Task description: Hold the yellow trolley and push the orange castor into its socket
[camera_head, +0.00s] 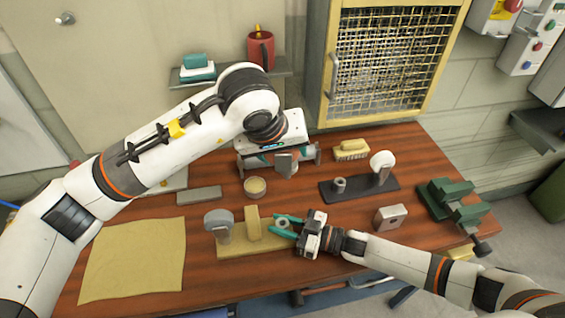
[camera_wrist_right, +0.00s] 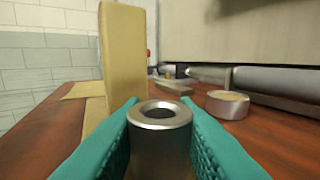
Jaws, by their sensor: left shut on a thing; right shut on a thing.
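The yellow trolley (camera_head: 236,249) is a flat yellow base lying on the table, with an upright yellow block (camera_head: 253,222) and a grey wheel (camera_head: 218,222) at its left end. My right gripper (camera_head: 280,225) is shut on the metal socket (camera_wrist_right: 160,140) at the trolley's right end. The socket's round hole faces up and looks empty in the right wrist view. My left gripper (camera_head: 283,158) is above the table behind the trolley, shut on a small grey piece (camera_head: 286,166), partly hidden by the hand. I cannot make out an orange castor; that piece may be it.
A dark base (camera_head: 358,190) with a white wheel (camera_head: 382,160) and a metal socket (camera_head: 339,184) stands to the right. A round dish (camera_head: 255,187), grey bar (camera_head: 199,194), brush (camera_head: 351,149), metal block (camera_head: 390,217) and green vise (camera_head: 452,205) surround the trolley. A yellow cloth (camera_head: 135,258) lies left.

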